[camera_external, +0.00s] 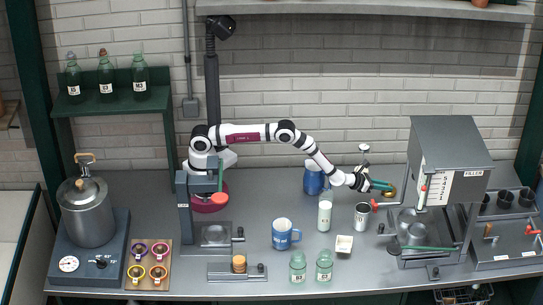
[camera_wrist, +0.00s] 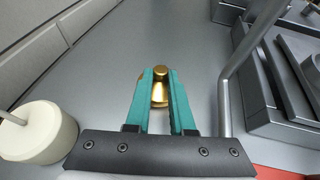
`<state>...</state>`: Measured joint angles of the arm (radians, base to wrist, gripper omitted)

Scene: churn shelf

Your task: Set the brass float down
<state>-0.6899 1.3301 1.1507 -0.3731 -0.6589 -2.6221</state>
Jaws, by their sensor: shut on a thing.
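The brass float (camera_wrist: 160,88) is a small gold piece with a rounded knob on top and a wider body. In the wrist view it sits between the teal fingers of my gripper (camera_wrist: 160,76), which are shut on it. In the external view my gripper (camera_external: 381,186) reaches right, toward the filler stand, and the gold float (camera_external: 390,191) shows at its fingertips. The grey bench top (camera_wrist: 115,65) lies beneath the float. I cannot tell whether the float touches it.
The filler stand (camera_external: 447,165) is close on the right. A metal can (camera_external: 361,217) with a red knob nearby and a white bottle (camera_external: 324,214) stand in front of my gripper. A cream round object (camera_wrist: 35,130) lies at the wrist view's left. Bare bench extends ahead.

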